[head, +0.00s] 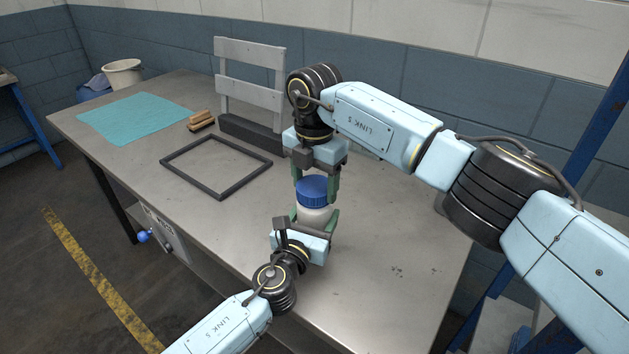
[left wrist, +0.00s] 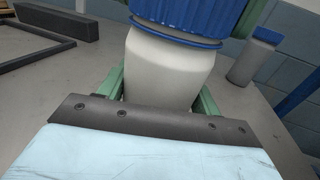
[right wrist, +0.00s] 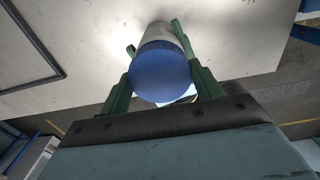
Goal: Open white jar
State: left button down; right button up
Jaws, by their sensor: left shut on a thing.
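The white jar (head: 313,214) stands upright, with a ribbed blue lid (head: 312,190) on it. My left gripper (head: 315,222) is shut on the jar's white body from the front, a green finger on each side. The left wrist view shows the white body (left wrist: 165,70) between those fingers, with the lid (left wrist: 190,12) above. My right gripper (head: 316,178) points down over the jar from above. In the right wrist view its green fingers are on both sides of the lid (right wrist: 160,75), very close to it. Whether they press on it is unclear. The jar's base is mostly hidden.
The metal table (head: 390,240) is clear to the right of the jar. A dark rectangular frame (head: 217,195), a teal cloth (head: 135,118), brown wooden blocks (head: 201,120) and a grey rack (head: 250,85) lie to the left and back. Another grey lidded container (left wrist: 252,58) stands behind the jar.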

jog(key=c, duration=0.3)
jog(key=shift+n, duration=1.7)
jog(key=o, duration=1.1)
jog(key=shift+r, duration=2.3)
pick_arm(q)
jog(key=shift+c, duration=1.2)
grip_release()
jog(key=shift+s+a, duration=0.1)
jog(key=shift+s, duration=0.05)
